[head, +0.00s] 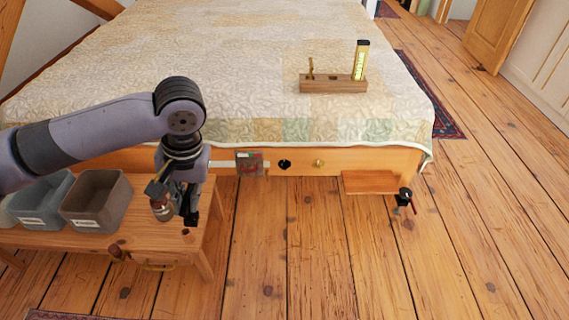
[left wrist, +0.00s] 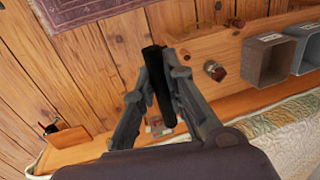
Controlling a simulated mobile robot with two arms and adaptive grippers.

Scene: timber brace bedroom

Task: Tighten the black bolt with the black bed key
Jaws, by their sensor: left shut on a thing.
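The black bolt (head: 285,164) sits in the wooden end rail of the bed, near the middle of the picture. My left gripper (head: 188,205) is over the right end of the low bench, to the left of the bolt and apart from it. In the left wrist view my left gripper (left wrist: 156,85) is shut on a black rod, which looks like the black bed key (left wrist: 155,68). The rod lies between the two fingers and sticks out past them. Its working end cannot be made out. My right gripper is not in view.
The low bench (head: 205,245) holds bins (head: 95,199) and a small jar (head: 162,212). A brass bolt (head: 319,163) and a card (head: 249,164) are on the rail. A wooden holder (head: 333,86) stands on the bed. A small shelf (head: 370,182) juts out at right.

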